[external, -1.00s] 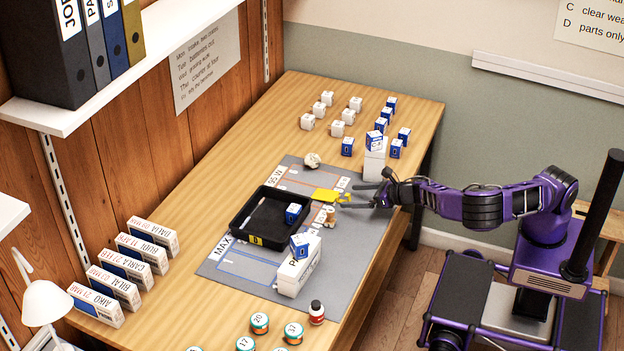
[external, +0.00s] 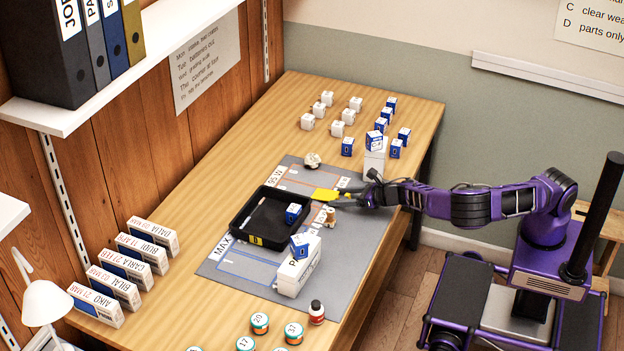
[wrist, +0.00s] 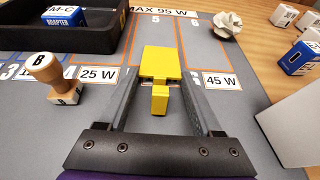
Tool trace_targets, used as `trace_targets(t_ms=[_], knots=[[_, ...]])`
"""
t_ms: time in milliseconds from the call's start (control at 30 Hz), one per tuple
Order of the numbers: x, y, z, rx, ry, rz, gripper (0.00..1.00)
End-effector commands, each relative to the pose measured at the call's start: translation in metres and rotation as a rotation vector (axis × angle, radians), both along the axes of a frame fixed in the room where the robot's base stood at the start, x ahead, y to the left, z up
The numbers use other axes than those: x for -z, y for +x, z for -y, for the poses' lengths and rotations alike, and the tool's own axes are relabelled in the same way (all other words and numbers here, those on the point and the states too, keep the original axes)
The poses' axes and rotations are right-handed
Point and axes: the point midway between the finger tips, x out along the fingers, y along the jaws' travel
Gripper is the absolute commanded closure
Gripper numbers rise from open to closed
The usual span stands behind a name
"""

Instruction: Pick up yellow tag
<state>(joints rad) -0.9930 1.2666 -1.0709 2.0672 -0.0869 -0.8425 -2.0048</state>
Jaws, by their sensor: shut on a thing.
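The yellow tag (wrist: 161,64) is a flat yellow plate with a narrower block at its near end. In the wrist view it lies between the two dark fingers of my gripper (wrist: 160,88), which are shut on its block end. In the external view the yellow tag (external: 326,194) sticks out to the left from my gripper (external: 345,198), at or just above the grey mat (external: 228,268). I cannot tell whether it touches the mat.
A black tray (external: 236,230) holding a blue-and-white box stands left of the tag. A wooden stamp (wrist: 52,78) stands close by. A crumpled paper ball (wrist: 227,25) lies beyond. A white box (wrist: 292,122) stands close at right.

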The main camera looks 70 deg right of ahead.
Motion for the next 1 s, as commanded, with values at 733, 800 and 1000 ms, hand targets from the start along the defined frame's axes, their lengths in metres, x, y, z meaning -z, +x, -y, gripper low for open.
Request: trace_targets(t_ms=[733, 800, 1000], knots=[[-0.075, 0.000, 0.000, 0.000, 0.003, 0.003, 0.86], [-0.085, 0.000, 0.000, 0.000, 0.002, 0.003, 0.86], [-0.100, -0.004, 0.002, -0.001, 0.000, -0.002, 0.86]])
